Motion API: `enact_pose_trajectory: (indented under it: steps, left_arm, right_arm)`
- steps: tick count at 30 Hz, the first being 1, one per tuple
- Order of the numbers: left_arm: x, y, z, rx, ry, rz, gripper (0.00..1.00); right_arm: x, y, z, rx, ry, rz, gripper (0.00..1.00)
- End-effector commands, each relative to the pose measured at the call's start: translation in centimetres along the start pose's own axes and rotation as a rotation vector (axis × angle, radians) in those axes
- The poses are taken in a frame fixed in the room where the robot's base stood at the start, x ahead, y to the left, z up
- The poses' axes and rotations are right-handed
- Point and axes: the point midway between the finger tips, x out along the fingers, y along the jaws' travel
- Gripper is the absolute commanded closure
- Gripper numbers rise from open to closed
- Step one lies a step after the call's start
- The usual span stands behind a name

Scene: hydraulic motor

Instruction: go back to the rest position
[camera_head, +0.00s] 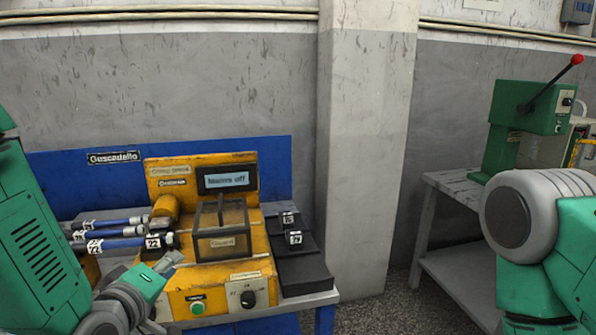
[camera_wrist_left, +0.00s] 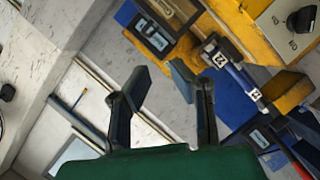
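My left gripper (camera_wrist_left: 163,85) is open in the left wrist view, its two dark fingers apart with nothing between them. In the head view, my left gripper (camera_head: 168,262) is at the lower left, in front of the yellow machine (camera_head: 215,274) and just below the blue tubes (camera_head: 115,243). Its fingertips are small and partly hidden there. My right arm shows at the right edge of the head view; its gripper is out of view.
The machine's display (camera_head: 226,180) reads "Motors off"; it also shows in the left wrist view (camera_wrist_left: 153,35). A dark guard box (camera_head: 222,243) sits on the machine. Black blocks (camera_head: 300,265) lie to its right. A green lever press (camera_head: 524,125) stands on the right bench (camera_head: 455,187).

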Motion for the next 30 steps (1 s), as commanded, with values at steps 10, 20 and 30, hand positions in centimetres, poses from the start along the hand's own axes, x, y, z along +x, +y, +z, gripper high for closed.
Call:
enact_pose_trajectory:
  steps: [10, 20, 30]
  left_arm:
    - [-0.9, -7.0, 4.2, 0.154, -0.134, -0.159, 0.81]
    - [-5.9, -19.0, 11.2, 0.430, -0.442, -0.405, 0.81]
    - [-19.6, -32.9, 18.4, 0.779, -1.021, -0.629, 0.81]
  right_arm:
    - [0.4, 0.0, -0.1, 0.000, 0.003, 0.000, 0.60]
    - [1.0, 0.0, 0.0, 0.000, 0.002, 0.000, 0.60]
    - [1.8, 0.0, 0.0, 0.000, 0.002, 0.000, 0.60]
